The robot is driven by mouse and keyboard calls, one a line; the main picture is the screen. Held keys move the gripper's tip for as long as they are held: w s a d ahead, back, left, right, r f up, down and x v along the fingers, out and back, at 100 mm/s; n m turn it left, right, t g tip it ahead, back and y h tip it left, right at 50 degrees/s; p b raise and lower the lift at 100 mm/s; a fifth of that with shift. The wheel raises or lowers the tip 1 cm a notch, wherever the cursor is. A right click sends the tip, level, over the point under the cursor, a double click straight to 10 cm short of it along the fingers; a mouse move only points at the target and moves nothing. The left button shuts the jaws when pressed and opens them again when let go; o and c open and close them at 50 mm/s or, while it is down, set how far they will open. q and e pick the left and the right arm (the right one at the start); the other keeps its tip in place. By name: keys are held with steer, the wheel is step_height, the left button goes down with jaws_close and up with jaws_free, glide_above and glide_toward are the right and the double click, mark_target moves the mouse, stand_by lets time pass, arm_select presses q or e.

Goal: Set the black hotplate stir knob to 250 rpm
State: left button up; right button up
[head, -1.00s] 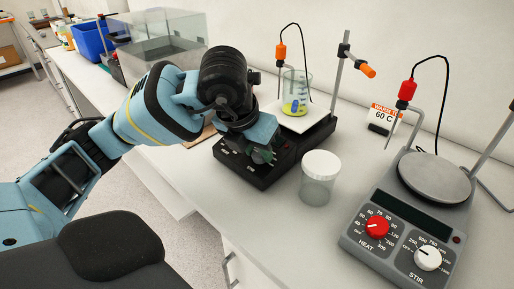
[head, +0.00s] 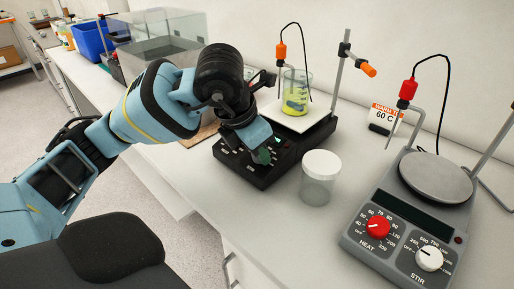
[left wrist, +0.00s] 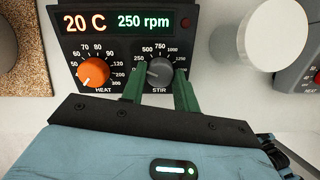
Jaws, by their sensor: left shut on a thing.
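The black hotplate (head: 262,175) stands on the bench with a white top plate. In the left wrist view its display (left wrist: 118,22) reads 20 C and 250 rpm. Its grey stir knob (left wrist: 159,71) sits right of the orange heat knob (left wrist: 93,72). My left gripper (head: 264,155) reaches down to the front panel. In the left wrist view the green fingers of the left gripper (left wrist: 159,88) are shut on the stir knob, one on each side. The knob's pointer is hard to make out. My right gripper is not in view.
A beaker (head: 296,92) with yellow liquid stands on the black hotplate. A lidded white jar (head: 319,178) is close to its right. A grey hotplate (head: 407,225) with a red and a white knob stands further right. A clear tank (head: 160,48) is behind my arm.

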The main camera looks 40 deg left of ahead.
arm_select(q)
steer(key=shift+m, duration=0.5)
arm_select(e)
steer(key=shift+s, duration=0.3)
arm_select(q)
steer(key=o, duration=1)
steer(key=shift+c, duration=0.2)
steer(key=shift+r, duration=0.15)
steer(key=shift+s+r, duration=0.15)
steer(key=shift+r, duration=0.15)
steer(key=v, duration=0.7)
steer(key=shift+p, duration=0.3)
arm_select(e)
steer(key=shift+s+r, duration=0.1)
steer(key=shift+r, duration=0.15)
